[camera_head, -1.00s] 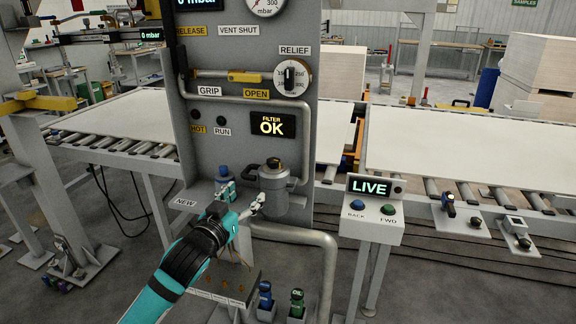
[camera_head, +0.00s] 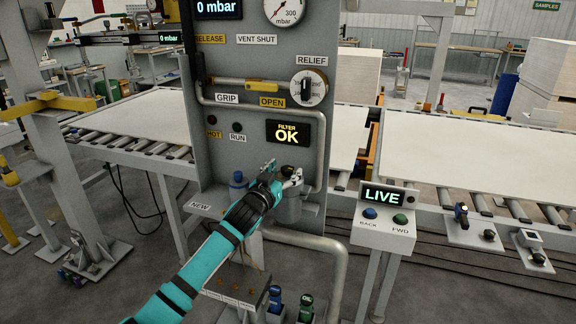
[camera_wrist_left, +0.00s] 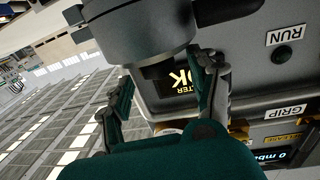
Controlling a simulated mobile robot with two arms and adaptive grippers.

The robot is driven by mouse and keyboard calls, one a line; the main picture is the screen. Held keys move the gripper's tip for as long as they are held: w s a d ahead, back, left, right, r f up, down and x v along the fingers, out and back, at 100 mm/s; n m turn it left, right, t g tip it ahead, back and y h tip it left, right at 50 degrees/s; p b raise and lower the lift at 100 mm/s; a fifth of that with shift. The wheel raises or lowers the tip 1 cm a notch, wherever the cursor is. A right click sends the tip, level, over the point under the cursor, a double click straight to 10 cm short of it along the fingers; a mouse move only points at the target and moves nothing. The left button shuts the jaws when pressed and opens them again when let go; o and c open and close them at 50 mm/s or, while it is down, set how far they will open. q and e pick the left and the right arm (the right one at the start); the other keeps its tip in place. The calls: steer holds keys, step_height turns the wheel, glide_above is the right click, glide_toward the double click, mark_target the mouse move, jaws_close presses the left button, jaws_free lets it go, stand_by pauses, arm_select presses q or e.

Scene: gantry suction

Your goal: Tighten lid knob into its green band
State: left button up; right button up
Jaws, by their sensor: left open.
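The grey filter canister (camera_head: 288,207) stands on the shelf of the grey machine panel. My left gripper (camera_head: 284,176) is over its top in the head view and hides the lid knob. In the left wrist view, a dark grey round body (camera_wrist_left: 140,38) fills the top, close to the fingers. I cannot make out the green band or whether the fingers touch the knob. My right gripper is not in view.
A blue-capped item (camera_head: 237,184) stands on the shelf left of the canister. A grey pipe (camera_head: 322,150) runs down the panel's right side. The LIVE console (camera_head: 385,215) is to the right. Blue (camera_head: 275,300) and green (camera_head: 306,307) bottles stand below.

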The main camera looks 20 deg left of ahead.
mark_target(285, 172)
arm_select(q)
steer(key=shift+w+d, duration=0.2)
steer(key=shift+w, duration=1.25)
steer(key=shift+c, duration=0.4)
steer(key=c, duration=1.1)
steer(key=shift+w+f, duration=0.1)
steer(key=shift+w, duration=0.05)
jaws_close()
